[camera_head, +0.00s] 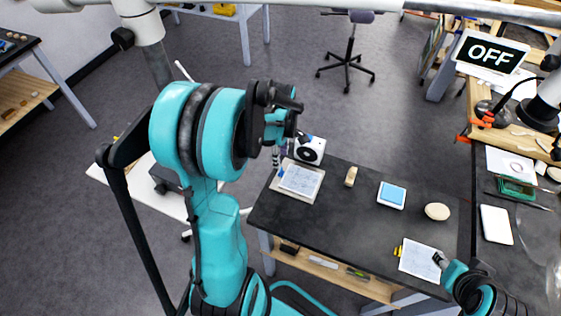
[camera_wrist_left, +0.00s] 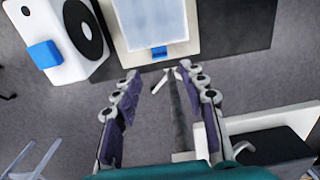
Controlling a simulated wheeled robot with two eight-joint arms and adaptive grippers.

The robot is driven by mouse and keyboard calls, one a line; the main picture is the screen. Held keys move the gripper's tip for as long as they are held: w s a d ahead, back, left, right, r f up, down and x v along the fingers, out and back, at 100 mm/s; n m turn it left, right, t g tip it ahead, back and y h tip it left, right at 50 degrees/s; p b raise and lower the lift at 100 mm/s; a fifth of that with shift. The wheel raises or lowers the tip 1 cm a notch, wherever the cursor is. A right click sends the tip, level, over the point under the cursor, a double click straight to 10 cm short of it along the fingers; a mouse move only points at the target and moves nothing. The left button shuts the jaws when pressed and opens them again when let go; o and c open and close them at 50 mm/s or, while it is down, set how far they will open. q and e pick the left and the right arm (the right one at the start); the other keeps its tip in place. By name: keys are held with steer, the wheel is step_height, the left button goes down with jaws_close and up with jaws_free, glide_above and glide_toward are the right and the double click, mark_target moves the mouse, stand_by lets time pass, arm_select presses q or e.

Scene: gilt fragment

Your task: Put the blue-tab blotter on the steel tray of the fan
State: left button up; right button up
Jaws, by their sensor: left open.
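The blue-tab blotter (camera_head: 301,179) is a pale sheet with faint blue marks, lying flat on a pale, rimmed tray (camera_head: 294,197) beside the white fan (camera_head: 310,150). In the left wrist view the blotter (camera_wrist_left: 150,20) has its blue tab on the edge facing me, over the tray rim (camera_wrist_left: 158,60). The fan (camera_wrist_left: 70,35) is at upper left there. My left gripper (camera_head: 277,158) is open and empty, its fingertips (camera_wrist_left: 158,76) apart just short of the tab. My right gripper (camera_head: 441,259) is by a yellow-tab sheet (camera_head: 420,261); its jaws are too small to read.
On the dark table (camera_head: 340,220) stand a tan block (camera_head: 351,176), a blue pad (camera_head: 392,195) in a white holder and a cream oval (camera_head: 437,211). An OFF sign (camera_head: 491,54) is at upper right. The table's middle front is clear.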

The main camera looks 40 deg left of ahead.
arm_select(q)
steer(key=s+d+r+m+t, duration=0.3)
steer(key=d+r+m, duration=0.3)
steer(key=d+m, duration=0.2)
steer(key=s+d+r+m+t, duration=0.4)
steer(key=d+r+m, duration=0.3)
steer(key=m, duration=0.5)
steer(key=shift+s+d+m+p, duration=0.4)
steer(key=shift+s+d, duration=0.4)
steer(key=shift+d, duration=0.3)
steer(key=shift+r, duration=0.1)
